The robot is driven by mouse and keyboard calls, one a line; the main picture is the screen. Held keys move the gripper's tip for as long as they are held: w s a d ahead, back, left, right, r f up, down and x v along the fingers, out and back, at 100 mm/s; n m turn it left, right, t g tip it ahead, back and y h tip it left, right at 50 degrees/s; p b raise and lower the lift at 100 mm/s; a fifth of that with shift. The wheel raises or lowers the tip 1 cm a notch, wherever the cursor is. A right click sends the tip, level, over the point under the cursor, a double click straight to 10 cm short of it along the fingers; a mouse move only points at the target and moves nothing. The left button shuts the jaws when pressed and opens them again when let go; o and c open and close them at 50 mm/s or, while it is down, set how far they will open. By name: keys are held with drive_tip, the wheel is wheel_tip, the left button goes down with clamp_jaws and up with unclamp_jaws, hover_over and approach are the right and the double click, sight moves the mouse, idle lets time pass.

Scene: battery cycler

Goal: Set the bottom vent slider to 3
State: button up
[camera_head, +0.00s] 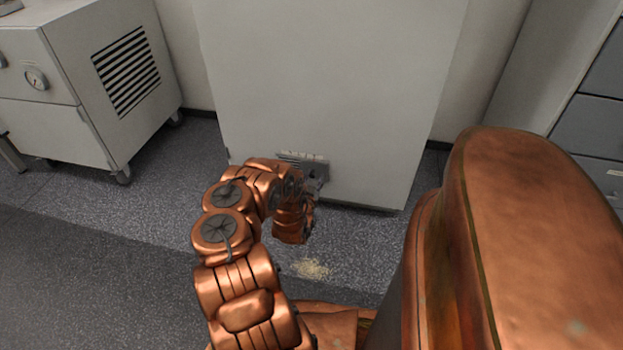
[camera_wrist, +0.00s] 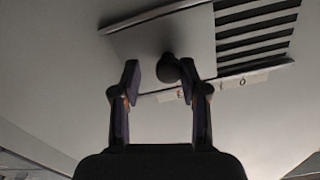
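The bottom vent (camera_wrist: 258,24) has dark slots and two rails, low on the pale cabinet front. It also shows in the head view (camera_head: 303,158), partly behind my arm. Its slider plate (camera_wrist: 150,45) is grey with a round dark knob (camera_wrist: 167,68). The plate covers the left part in the wrist view, with slots open on the right. A label strip (camera_wrist: 225,83) with small marks runs along the lower rail; the digits are too unclear to read. My gripper (camera_wrist: 160,82) is open, its fingertips either side of the knob, which is nearer the right finger. Contact is unclear.
The tall pale cabinet (camera_head: 330,70) stands ahead. A wheeled unit (camera_head: 90,80) with a louvred side stands at the left. Grey drawers (camera_head: 590,125) are at the right. The floor (camera_head: 130,250) is clear at the left, with a pale stain (camera_head: 311,268) beside my arm.

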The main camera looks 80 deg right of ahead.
drive_tip(key=shift+o, duration=0.3)
drive_tip(key=shift+w+a, duration=0.15)
drive_tip(key=shift+w, duration=0.05)
drive_tip(key=a, duration=1.1)
drive_tip(key=shift+w+a, duration=0.3)
drive_tip(key=shift+a, duration=0.1)
